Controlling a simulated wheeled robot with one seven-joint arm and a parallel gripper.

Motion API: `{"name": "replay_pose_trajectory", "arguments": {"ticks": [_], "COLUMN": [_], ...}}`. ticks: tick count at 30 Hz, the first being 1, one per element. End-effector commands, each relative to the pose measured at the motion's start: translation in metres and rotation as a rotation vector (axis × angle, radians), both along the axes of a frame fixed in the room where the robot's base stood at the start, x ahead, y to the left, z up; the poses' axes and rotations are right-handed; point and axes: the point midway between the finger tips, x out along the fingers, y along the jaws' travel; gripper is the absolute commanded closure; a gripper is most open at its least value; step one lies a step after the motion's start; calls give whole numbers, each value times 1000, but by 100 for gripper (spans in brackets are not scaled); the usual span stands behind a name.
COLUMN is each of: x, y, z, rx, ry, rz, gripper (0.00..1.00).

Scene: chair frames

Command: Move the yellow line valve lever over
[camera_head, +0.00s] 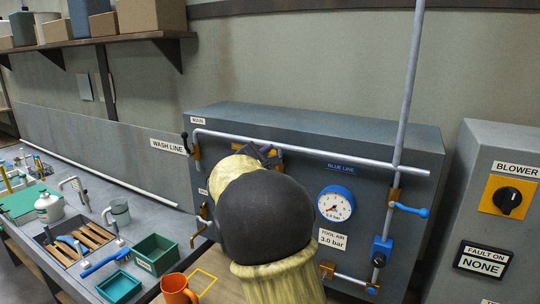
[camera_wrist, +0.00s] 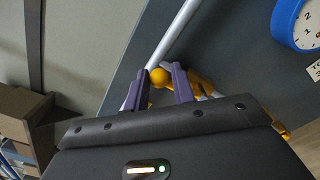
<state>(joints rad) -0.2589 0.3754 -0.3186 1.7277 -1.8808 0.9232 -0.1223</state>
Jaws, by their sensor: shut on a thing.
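The yellow valve lever shows in the wrist view as a round yellow knob (camera_wrist: 159,75) with more yellow valve parts (camera_wrist: 203,87) to its right, near a grey pipe. My gripper (camera_wrist: 161,83) has its two purple-grey fingers on either side of the knob and is shut on it. In the head view my gripper (camera_head: 260,155) is at the upper pipe of the grey panel (camera_head: 300,125), left of the "BLUE LINE" label. My arm hides most of the lever and its valve there.
A blue-rimmed gauge (camera_head: 336,204) is right of my arm. A blue-handled lever (camera_head: 410,209) is on the right-hand vertical pipe (camera_head: 404,100). A black-knobbed lever (camera_head: 185,141) is at the panel's left. An orange mug (camera_head: 178,289) and green bins (camera_head: 156,254) stand on the bench below.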

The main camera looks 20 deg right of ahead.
Motion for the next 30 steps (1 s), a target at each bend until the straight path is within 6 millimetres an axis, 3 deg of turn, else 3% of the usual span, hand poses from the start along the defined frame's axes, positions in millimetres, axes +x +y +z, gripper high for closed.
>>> {"name": "replay_pose_trajectory", "arguments": {"ticks": [30], "x": [-22], "y": [-18], "z": [-13], "rx": [5], "ry": [6], "rz": [1], "gripper": [90]}}
